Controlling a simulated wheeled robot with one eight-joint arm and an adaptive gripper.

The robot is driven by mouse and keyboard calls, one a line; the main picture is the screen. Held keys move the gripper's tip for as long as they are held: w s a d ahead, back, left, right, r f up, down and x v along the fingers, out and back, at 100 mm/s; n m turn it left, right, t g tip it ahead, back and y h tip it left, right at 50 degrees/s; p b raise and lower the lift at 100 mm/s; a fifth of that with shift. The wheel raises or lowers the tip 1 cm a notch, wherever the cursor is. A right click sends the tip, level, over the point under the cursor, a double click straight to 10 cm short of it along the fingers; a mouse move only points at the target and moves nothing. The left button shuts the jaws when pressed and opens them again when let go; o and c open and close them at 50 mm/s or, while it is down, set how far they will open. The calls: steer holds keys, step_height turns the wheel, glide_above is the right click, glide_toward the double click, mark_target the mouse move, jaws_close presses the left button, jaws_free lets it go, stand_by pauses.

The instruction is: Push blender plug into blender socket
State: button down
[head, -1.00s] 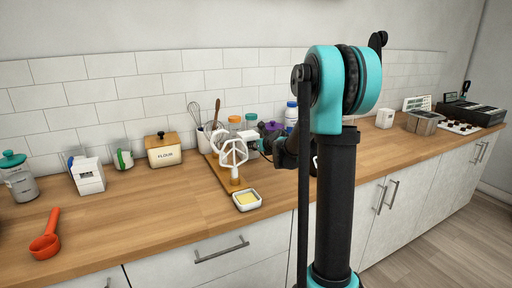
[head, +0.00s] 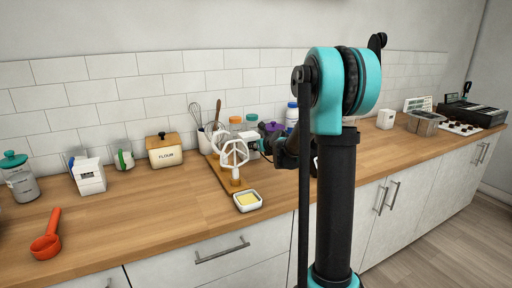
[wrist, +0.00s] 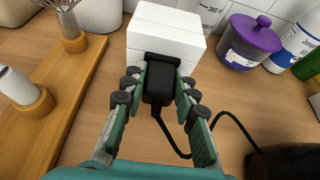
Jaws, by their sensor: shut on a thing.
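My gripper (wrist: 158,95) is shut on a black plug (wrist: 158,84) in the wrist view. A black cable runs from the plug down and to the right. A white box (wrist: 166,32), apparently the blender socket, stands directly ahead of the plug. The plug's front end meets a dark part on the box's near face, and I cannot tell how deep it sits. In the head view the white box (head: 250,140) is partly hidden, and my gripper (head: 267,146) is small beside it. The socket opening is hidden.
A wooden board (wrist: 62,90) with whisk and beater holders lies on the left. A purple-lidded jar (wrist: 249,42) and bottles stand at the right. A dark object (wrist: 285,162) lies at lower right. The counter right of the plug is mostly clear.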

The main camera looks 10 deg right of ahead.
steer(key=shift+w+r, duration=0.1)
steer(key=c, duration=1.1)
jaws_free()
steer(key=shift+v, duration=3.05)
